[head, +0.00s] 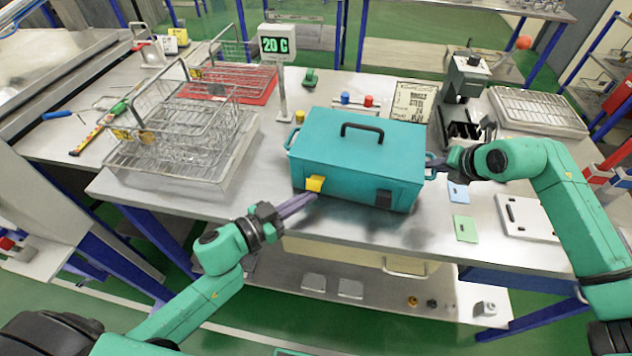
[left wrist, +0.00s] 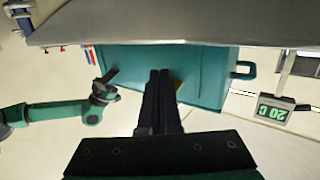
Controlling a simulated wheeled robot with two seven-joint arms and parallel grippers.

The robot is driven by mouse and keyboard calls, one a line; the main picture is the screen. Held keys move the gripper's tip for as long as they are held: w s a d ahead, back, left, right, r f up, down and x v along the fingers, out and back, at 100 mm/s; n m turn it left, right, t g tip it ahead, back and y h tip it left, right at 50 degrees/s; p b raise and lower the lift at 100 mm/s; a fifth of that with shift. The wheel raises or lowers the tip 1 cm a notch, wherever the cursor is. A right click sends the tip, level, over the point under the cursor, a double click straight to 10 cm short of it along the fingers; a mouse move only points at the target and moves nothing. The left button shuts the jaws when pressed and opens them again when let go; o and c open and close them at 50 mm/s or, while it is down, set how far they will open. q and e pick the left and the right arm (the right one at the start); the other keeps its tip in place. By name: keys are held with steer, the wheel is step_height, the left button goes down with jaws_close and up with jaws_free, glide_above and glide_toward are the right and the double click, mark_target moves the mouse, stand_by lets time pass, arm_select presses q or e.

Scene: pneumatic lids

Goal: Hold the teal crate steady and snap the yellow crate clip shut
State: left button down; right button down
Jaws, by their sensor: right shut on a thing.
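The teal crate (head: 350,168) stands on the steel bench with its lid on and a black handle on top. The yellow crate clip (head: 315,184) is at the left of its front face and seems to stick out a little. In the left wrist view the clip (left wrist: 178,86) is mostly hidden behind my fingers. My left gripper (head: 312,196) is shut and empty, its fingertips just below and in front of the clip; contact is unclear. My right gripper (head: 436,165) is shut on the crate's right side handle, which its fingers mostly hide.
A dark clip (head: 383,198) is at the right of the crate's front. Wire baskets (head: 180,130) stand on the left, a display post (head: 278,48) behind. The bench's front edge is close to the crate.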

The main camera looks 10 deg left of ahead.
arm_select(q)
steer(key=shift+r, duration=0.9)
arm_select(e)
steer(key=shift+f, duration=0.1)
stand_by(0.6)
